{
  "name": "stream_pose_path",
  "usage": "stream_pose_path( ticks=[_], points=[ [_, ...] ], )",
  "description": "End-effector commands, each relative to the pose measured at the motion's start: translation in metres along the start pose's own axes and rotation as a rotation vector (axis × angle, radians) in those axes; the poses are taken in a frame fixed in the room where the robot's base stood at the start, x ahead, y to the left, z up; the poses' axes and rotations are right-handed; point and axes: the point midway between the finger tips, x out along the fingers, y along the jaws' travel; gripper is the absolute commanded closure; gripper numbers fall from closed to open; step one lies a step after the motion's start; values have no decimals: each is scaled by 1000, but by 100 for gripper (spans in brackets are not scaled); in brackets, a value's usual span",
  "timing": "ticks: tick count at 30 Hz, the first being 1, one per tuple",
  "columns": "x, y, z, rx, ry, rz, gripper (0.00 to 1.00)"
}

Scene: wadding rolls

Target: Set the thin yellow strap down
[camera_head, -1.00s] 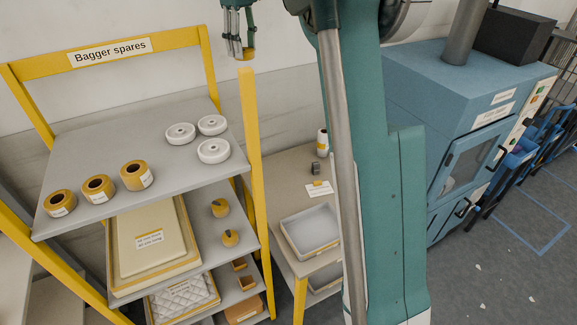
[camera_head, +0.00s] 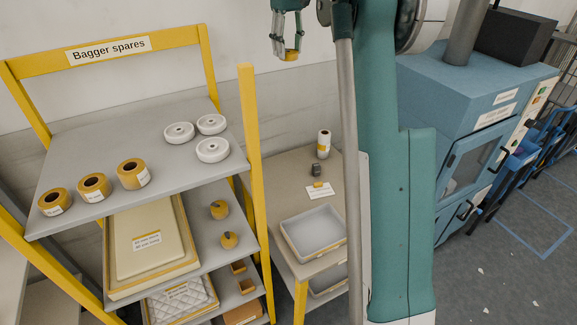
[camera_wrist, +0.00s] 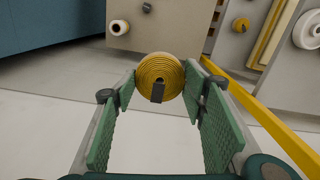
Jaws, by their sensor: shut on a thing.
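Nothing visible supports the strap from below.
A low side table (camera_head: 285,185) bears a white-and-yellow roll (camera_head: 323,145), a small dark block (camera_head: 316,170), a card (camera_head: 319,190) and a grey tray (camera_head: 343,240).

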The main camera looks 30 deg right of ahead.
Motion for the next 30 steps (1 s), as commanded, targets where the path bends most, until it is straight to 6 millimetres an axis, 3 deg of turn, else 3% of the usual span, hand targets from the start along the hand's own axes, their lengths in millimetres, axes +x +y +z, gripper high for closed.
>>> stream_pose_path(
  ticks=[5, 11, 30],
  points=[
    [29, 0, 0, 0, 0, 0, 69],
    [79, 0, 0, 0, 0, 0, 69],
    [271, 1, 0, 0, 0, 0, 69]
  ],
)
